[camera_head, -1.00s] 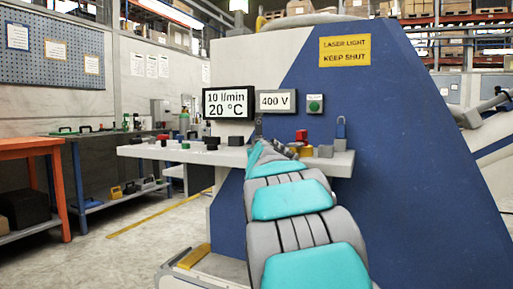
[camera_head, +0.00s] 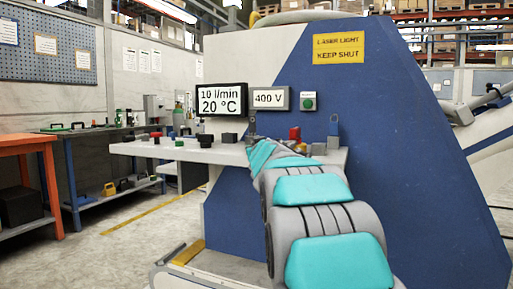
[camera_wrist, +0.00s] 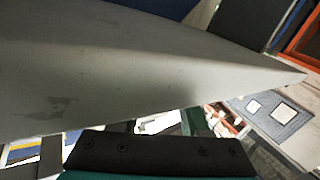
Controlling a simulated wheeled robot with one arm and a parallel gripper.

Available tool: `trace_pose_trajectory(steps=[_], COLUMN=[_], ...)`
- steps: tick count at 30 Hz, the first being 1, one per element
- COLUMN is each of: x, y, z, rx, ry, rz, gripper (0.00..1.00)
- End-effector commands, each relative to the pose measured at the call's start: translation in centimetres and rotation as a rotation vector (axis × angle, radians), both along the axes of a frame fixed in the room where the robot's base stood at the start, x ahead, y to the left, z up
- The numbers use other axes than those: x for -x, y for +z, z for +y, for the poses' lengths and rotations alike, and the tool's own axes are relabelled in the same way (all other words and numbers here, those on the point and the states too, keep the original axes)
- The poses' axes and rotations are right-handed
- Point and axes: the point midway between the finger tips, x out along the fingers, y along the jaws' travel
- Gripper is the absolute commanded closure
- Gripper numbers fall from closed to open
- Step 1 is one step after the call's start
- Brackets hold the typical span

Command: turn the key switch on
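The console shelf (camera_head: 225,156) carries several small controls. I cannot tell for sure which one is the key switch. My gripper (camera_head: 252,122) is small and dark at the far end of my arm, in front of the console face below the 400 V display. Its fingers are too small to read. In the wrist view, a dark bolted plate of my gripper shows at the bottom, close to a large grey surface; no fingertips show.
Two displays, 10 l/min 20 °C (camera_head: 220,101) and 400 V (camera_head: 269,98), and a green button box (camera_head: 308,101) are on the console face. A grey padlock-like part (camera_head: 333,142) stands at the shelf's right end.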

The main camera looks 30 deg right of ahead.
Motion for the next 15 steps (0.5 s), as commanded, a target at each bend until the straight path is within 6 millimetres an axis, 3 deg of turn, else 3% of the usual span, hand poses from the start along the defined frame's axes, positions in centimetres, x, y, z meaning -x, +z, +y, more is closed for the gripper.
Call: trace_pose_trajectory(steps=[4,15], x=[0.02,0.45], y=[0.01,-0.02], z=[-0.01,0.14], rx=[0.0,0.0], ry=[0.0,-0.001], rz=[0.0,0.0], gripper=[0.37,0.37])
